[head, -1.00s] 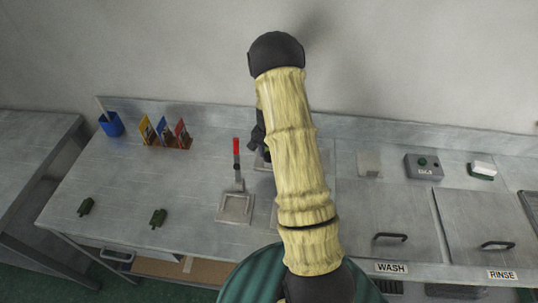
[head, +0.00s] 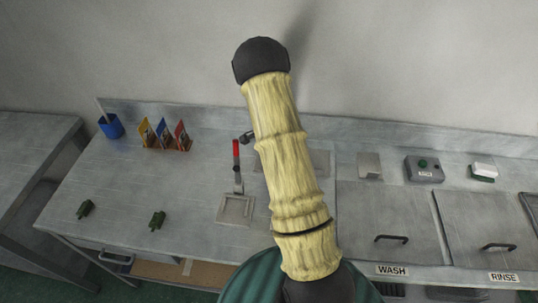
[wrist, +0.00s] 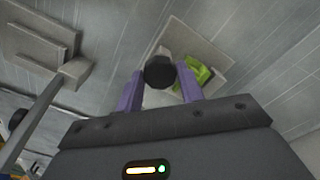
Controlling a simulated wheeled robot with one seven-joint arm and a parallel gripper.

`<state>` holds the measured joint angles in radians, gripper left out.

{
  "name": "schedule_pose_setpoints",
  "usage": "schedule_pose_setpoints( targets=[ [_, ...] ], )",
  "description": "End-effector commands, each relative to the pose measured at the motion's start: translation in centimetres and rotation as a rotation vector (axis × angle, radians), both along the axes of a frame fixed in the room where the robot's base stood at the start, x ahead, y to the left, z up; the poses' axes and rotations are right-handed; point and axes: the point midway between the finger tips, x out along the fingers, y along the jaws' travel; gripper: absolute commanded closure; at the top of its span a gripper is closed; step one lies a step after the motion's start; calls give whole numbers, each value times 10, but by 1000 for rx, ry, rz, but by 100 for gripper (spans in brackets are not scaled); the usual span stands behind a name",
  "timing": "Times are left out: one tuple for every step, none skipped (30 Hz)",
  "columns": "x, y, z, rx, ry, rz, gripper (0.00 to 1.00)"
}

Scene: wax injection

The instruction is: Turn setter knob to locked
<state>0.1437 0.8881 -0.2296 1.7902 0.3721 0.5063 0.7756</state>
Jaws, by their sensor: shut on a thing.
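The setter knob (wrist: 159,72) is a round black knob in the wrist view, above a pale grey square plate (wrist: 205,48). My gripper (wrist: 160,77) has its two purple fingers on either side of the knob and is shut on it. A bright green piece (wrist: 200,74) lies on the plate just right of the knob, partly behind the right finger. Which setting the knob points to cannot be read. In the head view my arm hides the knob and the gripper's fingers.
A red-handled lever (head: 236,150) on a square metal base (head: 235,209) stands left of my arm. A card rack (head: 168,146), blue cup (head: 111,126) and two green pieces (head: 86,208) (head: 157,220) are farther left. A grey control box (head: 424,169) is at right.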

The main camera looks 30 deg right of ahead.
Motion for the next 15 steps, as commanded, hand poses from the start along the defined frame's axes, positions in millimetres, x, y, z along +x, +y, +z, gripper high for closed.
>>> schedule_pose_setpoints(
  targets=[
    [1, 0, 1, 0, -4, -2, 85],
    [1, 0, 1, 1, -4, -2, 85],
    [1, 0, 1, 1, -4, -2, 85],
    [1, 0, 1, 0, -4, -2, 85],
    [1, 0, 1, 1, -4, -2, 85],
    [1, 0, 1, 1, -4, -2, 85],
    [1, 0, 1, 1, -4, -2, 58],
    [1, 0, 1, 1, -4, -1, 53],
    [1, 0, 1, 1, -3, -1, 45],
    [1, 0, 1, 1, -3, -1, 41],
    [1, 0, 1, 1, -3, -1, 41],
    [1, 0, 1, 0, -2, -1, 41],
    [1, 0, 0, 0, -2, -1, 41],
    [1, 0, 0, 0, -2, 0, 41],
    [1, 0, 0, 0, -2, 0, 41]
  ],
)
